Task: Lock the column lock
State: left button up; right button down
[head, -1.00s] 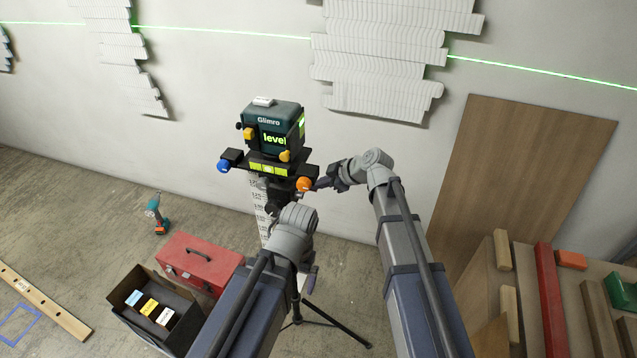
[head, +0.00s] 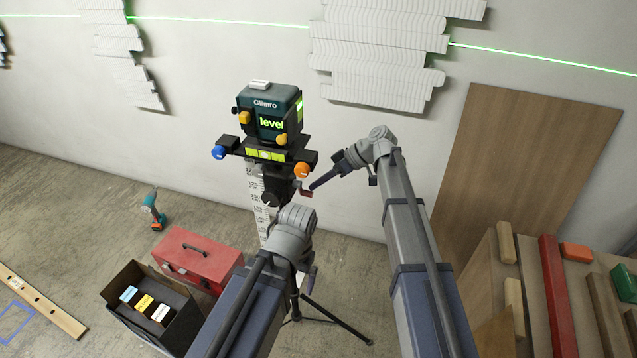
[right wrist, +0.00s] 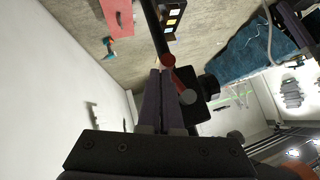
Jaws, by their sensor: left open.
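The green laser level (head: 268,113) sits on a tripod and its screen reads "level". A blue knob (head: 218,152) and an orange knob (head: 302,169) flank its platform. A small red lever (head: 306,193) sticks out from the column just below the orange knob; I take it as the column lock. It also shows in the right wrist view (right wrist: 184,88), just beyond my fingertips. My right gripper (head: 313,186) is shut with its tips close to the lever; I cannot tell whether they touch. My left gripper (head: 311,280) is low by the tripod, open, mostly hidden behind its wrist.
A red toolbox (head: 200,262) and an open dark box (head: 185,333) stand on the floor to the left, with a drill (head: 152,210) behind. A brown board (head: 535,165) leans on the wall at the right, near several wooden pieces. A green laser line crosses the wall.

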jog(key=shift+f, duration=0.15)
jog(key=shift+r+p, duration=0.8)
